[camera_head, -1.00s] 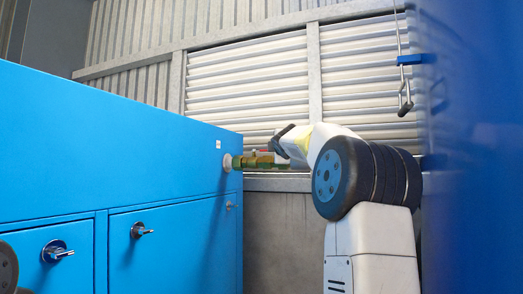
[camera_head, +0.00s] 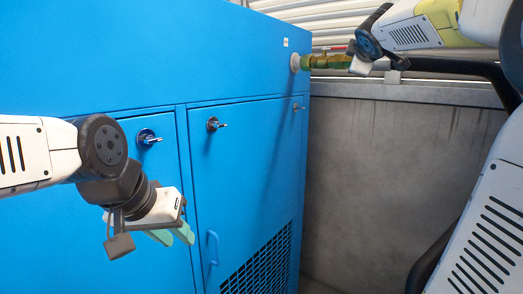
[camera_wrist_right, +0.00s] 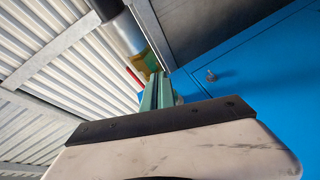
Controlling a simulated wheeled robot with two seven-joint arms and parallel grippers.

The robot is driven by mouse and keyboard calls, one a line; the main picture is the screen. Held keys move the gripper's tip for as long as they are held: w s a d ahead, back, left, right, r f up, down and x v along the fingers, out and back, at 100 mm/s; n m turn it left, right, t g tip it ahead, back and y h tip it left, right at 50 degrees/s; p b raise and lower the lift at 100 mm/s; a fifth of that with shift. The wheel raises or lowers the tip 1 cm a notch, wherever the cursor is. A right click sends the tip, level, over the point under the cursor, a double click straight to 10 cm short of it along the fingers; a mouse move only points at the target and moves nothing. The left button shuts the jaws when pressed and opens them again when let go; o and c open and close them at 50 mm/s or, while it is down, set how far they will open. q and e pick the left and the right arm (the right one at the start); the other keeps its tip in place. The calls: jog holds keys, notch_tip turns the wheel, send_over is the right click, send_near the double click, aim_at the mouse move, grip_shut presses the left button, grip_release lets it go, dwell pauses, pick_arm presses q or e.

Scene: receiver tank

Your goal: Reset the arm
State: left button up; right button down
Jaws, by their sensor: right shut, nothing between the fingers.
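My left gripper (camera_head: 172,236) hangs in front of the blue cabinet, its green fingers pointing down and right, apart and empty. My right arm reaches in from the right towards a brass-coloured valve (camera_head: 320,62) on a pale fitting at the cabinet's end. In the right wrist view my right gripper (camera_wrist_right: 158,80) has its green fingers together, with nothing between them. The valve (camera_wrist_right: 145,62) and its red handle (camera_wrist_right: 133,78) show just past the fingertips. In the head view the right fingertips overlap the valve; I cannot tell whether they touch it.
The blue cabinet (camera_head: 245,190) fills the left and middle, with door latches (camera_head: 216,124), a door handle (camera_head: 212,248) and a grille (camera_head: 262,262). A grey wall panel (camera_head: 380,150) stands behind, below white louvres (camera_head: 345,18). Open space lies between my arms.

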jog(key=s+a+f+m+g+y, duration=0.2)
jog(key=s+a+f, duration=0.3)
jog(key=s+f, duration=0.5)
jog(key=s+a+f+m+g+y, duration=0.2)
jog(key=s+a+f+m+g, duration=0.2)
jog(key=s+f, duration=0.6)
jog(key=s+a+f+m+g+y, duration=0.2)
jog(key=s+a+f+m, duration=0.3)
jog(key=s+f, duration=0.5)
notch_tip(320, 180, down, 3)
jog(key=shift+s+a+r+g, duration=0.1)
jog(key=shift+s+a+g, duration=0.3)
jog(key=shift+a+g, duration=0.5)
jog(key=shift+a, duration=0.2)
